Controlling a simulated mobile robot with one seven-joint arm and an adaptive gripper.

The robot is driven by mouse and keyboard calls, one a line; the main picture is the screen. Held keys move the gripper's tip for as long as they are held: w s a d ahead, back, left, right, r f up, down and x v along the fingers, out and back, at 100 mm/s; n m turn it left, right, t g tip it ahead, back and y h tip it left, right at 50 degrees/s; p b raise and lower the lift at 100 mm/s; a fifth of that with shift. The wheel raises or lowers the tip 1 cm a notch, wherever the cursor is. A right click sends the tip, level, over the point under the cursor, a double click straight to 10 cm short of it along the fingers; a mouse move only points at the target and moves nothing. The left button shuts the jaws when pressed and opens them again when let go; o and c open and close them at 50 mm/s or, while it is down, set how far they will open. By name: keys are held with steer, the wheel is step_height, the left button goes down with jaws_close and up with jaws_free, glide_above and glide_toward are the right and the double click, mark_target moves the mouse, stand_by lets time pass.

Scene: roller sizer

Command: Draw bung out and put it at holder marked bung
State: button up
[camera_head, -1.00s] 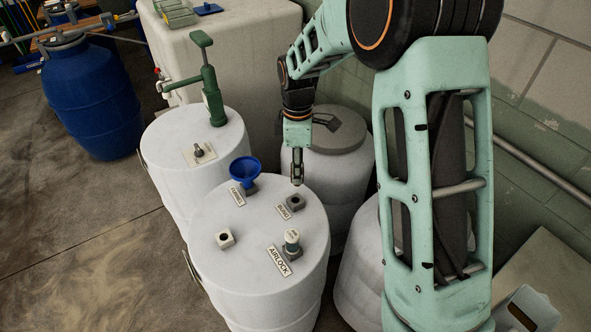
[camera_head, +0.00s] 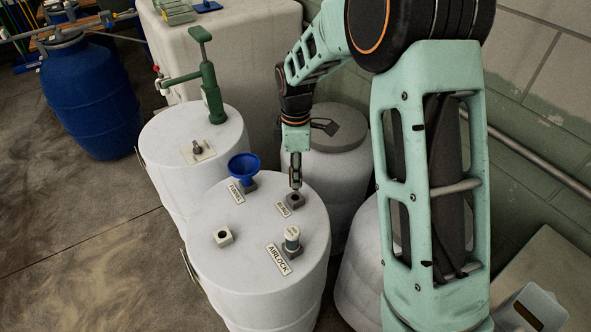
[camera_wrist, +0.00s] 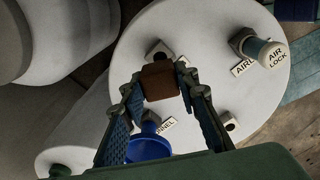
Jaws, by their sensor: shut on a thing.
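My gripper (camera_head: 295,184) is shut on a brown, block-like bung (camera_wrist: 159,81), which sits between the fingertips in the wrist view. In the head view it hangs just above the grey holder (camera_head: 295,200) beside the BUNG label (camera_head: 283,210), on top of the white barrel (camera_head: 250,270). The bung is too small to make out there. In the wrist view the bung partly covers a holder (camera_wrist: 160,48) behind it. I cannot tell whether they touch. An unlabelled pale holder (camera_head: 223,237) with a dark hole stands at the left of the barrel top.
A blue funnel (camera_head: 244,167) stands in the holder marked FUNNEL, behind left of my gripper. A white-capped airlock (camera_head: 292,238) stands in front by the AIRLOCK label (camera_head: 279,259). Another white barrel with a green pump (camera_head: 212,90) stands behind left.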

steer(key=shift+f+b, duration=0.75)
steer(key=shift+f, duration=0.7)
steer(key=shift+f+b, duration=1.1)
steer(key=shift+f, duration=0.65)
steer(key=o, duration=1.2)
steer(key=shift+o, duration=0.2)
step_height(320, 180, up, 12)
steer(key=shift+r, duration=0.1)
